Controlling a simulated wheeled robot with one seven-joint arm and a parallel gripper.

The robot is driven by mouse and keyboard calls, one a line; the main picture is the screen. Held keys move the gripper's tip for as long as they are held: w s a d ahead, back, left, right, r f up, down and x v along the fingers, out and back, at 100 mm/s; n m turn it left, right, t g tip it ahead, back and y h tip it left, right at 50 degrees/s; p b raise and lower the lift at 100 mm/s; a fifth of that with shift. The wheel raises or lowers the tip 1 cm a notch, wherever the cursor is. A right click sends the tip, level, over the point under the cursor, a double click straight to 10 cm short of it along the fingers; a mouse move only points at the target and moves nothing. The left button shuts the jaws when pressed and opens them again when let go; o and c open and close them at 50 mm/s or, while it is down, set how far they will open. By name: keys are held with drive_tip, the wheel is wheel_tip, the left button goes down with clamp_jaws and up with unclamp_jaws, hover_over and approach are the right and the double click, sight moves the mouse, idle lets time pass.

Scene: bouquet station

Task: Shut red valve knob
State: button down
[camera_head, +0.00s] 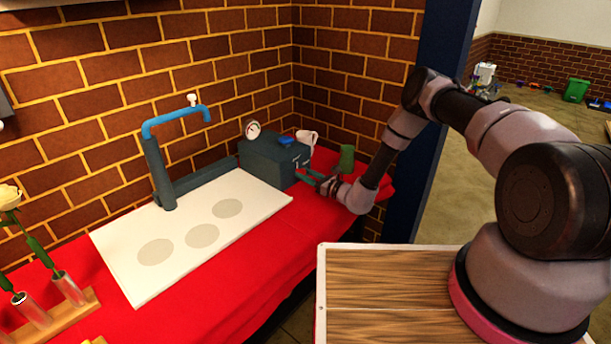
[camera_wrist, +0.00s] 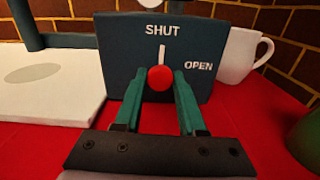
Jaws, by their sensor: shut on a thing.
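The red valve knob (camera_wrist: 160,79) sits on the front of the dark grey valve box (camera_wrist: 115,50). The box also shows in the head view (camera_head: 270,158). A white line stands upright just above the knob, below the word SHUT. The word OPEN is to the right. My gripper (camera_wrist: 160,74) has its teal fingers on both sides of the knob and is shut on it. In the head view my gripper (camera_head: 312,178) reaches the box front from the right, and the knob is hidden there.
A white mug (camera_wrist: 238,56) stands right of the box. A green cylinder (camera_head: 347,158) is behind my wrist. A white board (camera_head: 130,248) with grey circles and a blue-topped tap (camera_head: 160,122) stand left. Red cloth (camera_head: 240,275) covers the table; brick walls rise behind.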

drive_tip(key=shift+f+n, duration=0.1)
drive_tip(key=shift+n, duration=0.2)
drive_tip(key=c, duration=0.5)
unclamp_jaws()
drive_tip(key=v, duration=1.1)
